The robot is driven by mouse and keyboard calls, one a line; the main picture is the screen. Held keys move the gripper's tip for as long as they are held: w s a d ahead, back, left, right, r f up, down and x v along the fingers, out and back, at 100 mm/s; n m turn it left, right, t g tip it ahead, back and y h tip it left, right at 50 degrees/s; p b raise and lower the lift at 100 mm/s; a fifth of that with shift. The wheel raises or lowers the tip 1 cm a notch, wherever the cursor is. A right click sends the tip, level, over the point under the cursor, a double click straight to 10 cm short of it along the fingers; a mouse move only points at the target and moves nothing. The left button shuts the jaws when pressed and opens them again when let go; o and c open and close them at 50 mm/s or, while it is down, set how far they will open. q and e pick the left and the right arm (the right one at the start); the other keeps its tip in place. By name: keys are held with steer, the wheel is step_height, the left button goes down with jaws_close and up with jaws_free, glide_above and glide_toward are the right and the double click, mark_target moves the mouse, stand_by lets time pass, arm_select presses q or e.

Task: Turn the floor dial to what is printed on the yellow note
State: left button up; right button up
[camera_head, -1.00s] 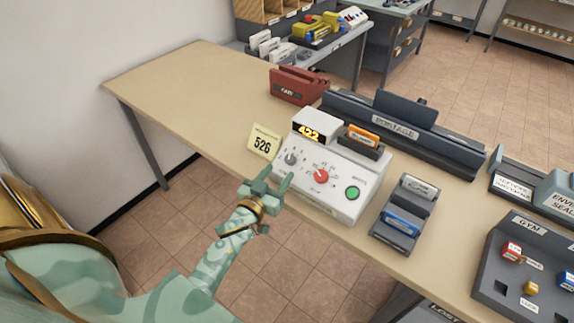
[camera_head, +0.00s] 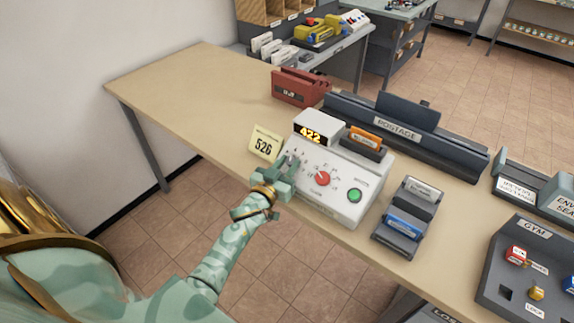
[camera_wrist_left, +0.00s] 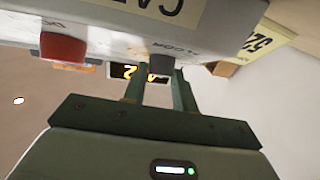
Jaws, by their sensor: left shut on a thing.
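The yellow note (camera_head: 265,143) stands on the table left of a white machine and reads 526. The white machine (camera_head: 334,203) has an amber display (camera_head: 311,134) reading 422, a red dial (camera_head: 322,178) and a green button (camera_head: 354,195). My left gripper (camera_head: 288,172) is at the machine's left front, shut on the small grey dial (camera_wrist_left: 160,64), with a finger on each side of it. In the head view the gripper mostly hides the grey dial. The dial lettering is too blurred to read surely. My right gripper is not in view.
A red holder (camera_head: 300,87) and a dark postage rail (camera_head: 395,133) stand behind the machine. A grey stand with a blue item (camera_head: 403,224) is to its right, then a dark GYM panel (camera_head: 494,275). The left part of the table (camera_head: 195,85) is clear.

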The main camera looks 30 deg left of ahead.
arm_select(q)
steer(key=shift+m, duration=0.3)
steer(key=shift+a+m+h+p, duration=0.25)
steer(key=shift+m+h+p, duration=0.1)
steer(key=shift+m+h, duration=0.85)
steer(key=shift+a+m+h, duration=0.1)
steer(key=shift+m+h, duration=1)
steer(key=m+h, duration=0.1)
steer(key=m+g+h, duration=0.1)
steer(key=m, duration=0.1)
steer(key=shift+a+f, duration=0.1)
steer(key=shift+a, duration=0.1)
steer(key=shift+w+m+g+h+b, duration=0.1)
steer(key=shift+m+g+h+b, duration=0.5)
steer(key=shift+m+h, duration=0.8)
steer(key=o, duration=1)
steer(key=shift+c, duration=0.2)
